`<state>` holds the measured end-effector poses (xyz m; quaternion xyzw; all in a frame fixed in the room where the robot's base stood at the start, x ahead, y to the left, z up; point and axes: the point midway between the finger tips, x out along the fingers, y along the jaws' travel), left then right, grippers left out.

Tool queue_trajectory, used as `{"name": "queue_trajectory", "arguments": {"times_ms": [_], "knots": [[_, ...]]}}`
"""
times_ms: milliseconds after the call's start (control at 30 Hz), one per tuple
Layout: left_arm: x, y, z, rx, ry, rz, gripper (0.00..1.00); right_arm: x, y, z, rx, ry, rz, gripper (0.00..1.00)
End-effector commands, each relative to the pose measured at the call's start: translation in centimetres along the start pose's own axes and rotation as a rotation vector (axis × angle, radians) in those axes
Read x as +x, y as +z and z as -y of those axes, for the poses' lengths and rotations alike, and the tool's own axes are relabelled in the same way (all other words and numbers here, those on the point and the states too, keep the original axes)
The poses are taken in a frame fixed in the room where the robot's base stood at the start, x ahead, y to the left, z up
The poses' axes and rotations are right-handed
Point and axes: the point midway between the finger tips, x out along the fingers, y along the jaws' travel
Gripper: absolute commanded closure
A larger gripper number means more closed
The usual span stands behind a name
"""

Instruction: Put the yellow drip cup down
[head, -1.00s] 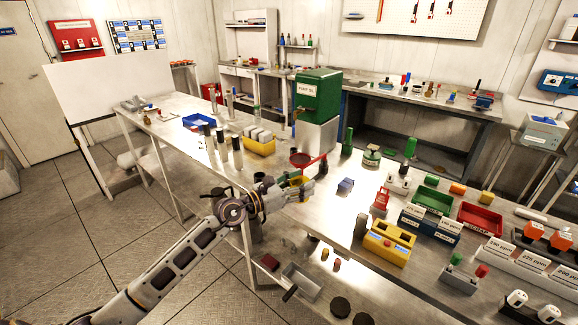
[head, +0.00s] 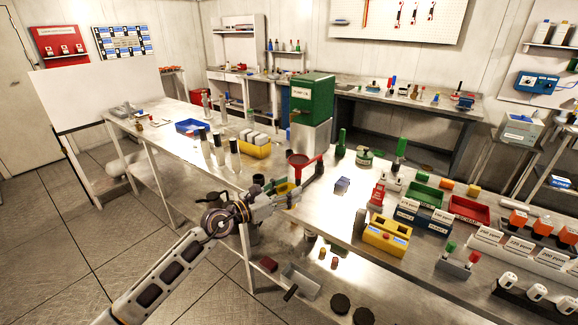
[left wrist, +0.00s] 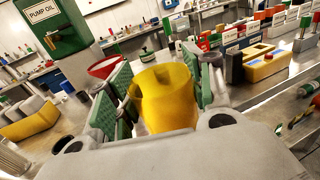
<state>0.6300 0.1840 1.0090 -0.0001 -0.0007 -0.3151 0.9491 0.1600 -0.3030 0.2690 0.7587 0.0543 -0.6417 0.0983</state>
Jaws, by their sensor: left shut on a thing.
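My left gripper (head: 288,196) is shut on the yellow drip cup (head: 282,188) at the near edge of the long steel bench (head: 318,212). In the left wrist view the cup (left wrist: 166,98) stands roughly upright between the green-padded fingers of the left gripper (left wrist: 165,85). The right gripper is not in view.
A red funnel-like dish (head: 299,160) is close behind the cup, below the green pump oil tank (head: 312,95). Bare steel lies between the cup and the blue block.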

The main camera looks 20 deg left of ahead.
Motion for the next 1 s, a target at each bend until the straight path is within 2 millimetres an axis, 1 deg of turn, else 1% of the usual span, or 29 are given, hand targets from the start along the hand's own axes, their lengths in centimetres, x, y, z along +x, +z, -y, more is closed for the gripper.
{"name": "queue_trajectory", "arguments": {"times_ms": [467,1000], "knots": [[-1.1,-1.8,0.5,-0.001,0.057,0.001,0.72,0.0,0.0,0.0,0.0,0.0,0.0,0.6],[-4.3,-7.0,1.7,-0.007,0.219,0.002,0.72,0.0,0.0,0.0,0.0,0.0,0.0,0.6]]}}
